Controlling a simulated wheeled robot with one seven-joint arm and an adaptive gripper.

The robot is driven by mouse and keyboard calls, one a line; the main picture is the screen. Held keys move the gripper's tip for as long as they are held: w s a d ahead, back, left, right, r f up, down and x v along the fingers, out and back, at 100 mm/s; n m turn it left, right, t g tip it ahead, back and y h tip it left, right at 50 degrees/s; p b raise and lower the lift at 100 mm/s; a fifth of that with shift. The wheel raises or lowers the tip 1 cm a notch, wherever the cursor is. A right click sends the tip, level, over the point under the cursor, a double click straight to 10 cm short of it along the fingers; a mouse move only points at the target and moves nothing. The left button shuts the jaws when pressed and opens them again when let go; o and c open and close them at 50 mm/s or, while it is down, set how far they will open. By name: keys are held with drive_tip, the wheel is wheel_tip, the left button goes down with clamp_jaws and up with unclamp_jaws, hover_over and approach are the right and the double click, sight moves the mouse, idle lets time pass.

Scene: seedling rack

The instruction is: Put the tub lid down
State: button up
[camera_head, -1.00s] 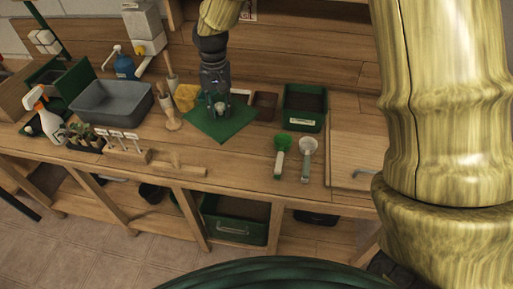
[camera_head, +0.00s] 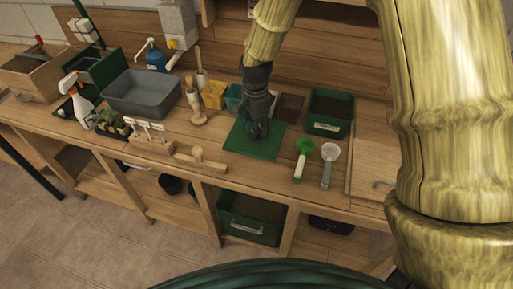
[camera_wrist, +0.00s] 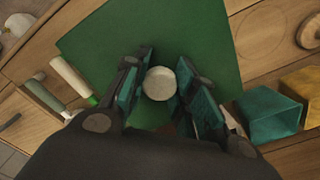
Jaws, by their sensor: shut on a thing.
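The tub lid is a flat green square (camera_head: 240,148) with a pale round knob; it also fills the upper middle of the wrist view (camera_wrist: 205,35). My gripper (camera_head: 257,134) points down over the lid's middle. In the wrist view my gripper (camera_wrist: 162,88) is shut on the knob (camera_wrist: 159,83), with one finger on either side. The lid looks level, on or just above the bench top; I cannot tell whether it touches. A green tub with dark filling (camera_head: 331,127) stands open to the right of the lid.
A wooden tool (camera_head: 200,161) lies in front to the left.

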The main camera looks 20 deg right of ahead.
drive_tip(key=shift+f+p, duration=1.15)
drive_tip(key=shift+f, duration=3.15)
drive_tip(key=shift+f, duration=0.15)
drive_tip(key=o, duration=1)
drive_tip(key=shift+r, duration=0.25)
drive_tip(key=shift+r+b, duration=1.85)
drive_tip(key=shift+r, duration=4.05)
